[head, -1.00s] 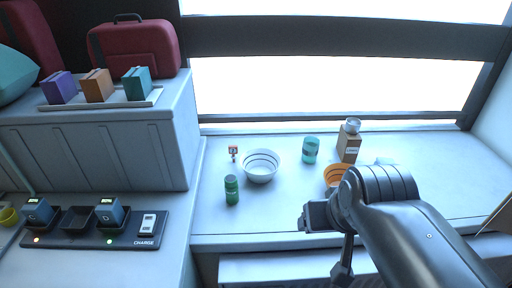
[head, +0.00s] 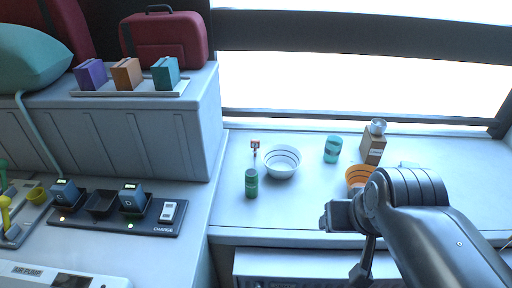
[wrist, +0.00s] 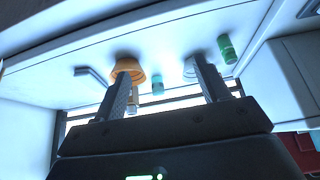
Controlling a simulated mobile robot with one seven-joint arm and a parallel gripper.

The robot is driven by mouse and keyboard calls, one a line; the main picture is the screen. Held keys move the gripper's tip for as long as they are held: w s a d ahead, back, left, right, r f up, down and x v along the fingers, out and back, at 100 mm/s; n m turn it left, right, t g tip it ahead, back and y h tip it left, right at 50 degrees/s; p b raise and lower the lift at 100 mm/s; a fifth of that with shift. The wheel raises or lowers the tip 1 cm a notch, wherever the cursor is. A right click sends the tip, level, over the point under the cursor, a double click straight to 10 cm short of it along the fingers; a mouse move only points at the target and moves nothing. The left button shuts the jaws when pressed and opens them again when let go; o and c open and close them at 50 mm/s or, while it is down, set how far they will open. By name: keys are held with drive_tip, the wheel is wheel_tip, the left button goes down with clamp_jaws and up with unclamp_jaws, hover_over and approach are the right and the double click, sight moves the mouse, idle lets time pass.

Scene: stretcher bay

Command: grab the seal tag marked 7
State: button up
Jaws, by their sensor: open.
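A small red-and-white tag (head: 255,144) stands at the back left of the pale counter, left of the white bowl. It is too small for me to read any number on it. I cannot make it out in the wrist view. My gripper is over the front of the counter, right of the tag and well apart from it. In the wrist view its two fingers (wrist: 166,78) are spread, with nothing held between them.
A green bottle (head: 251,183) stands in front of the tag. A white bowl (head: 282,163), teal cup (head: 332,149), orange bowl (head: 358,177) and brown bottle (head: 373,146) stand to the right. A raised cabinet (head: 190,125) and charger strip (head: 190,211) lie left.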

drive_tip(key=shift+c, duration=0.9)
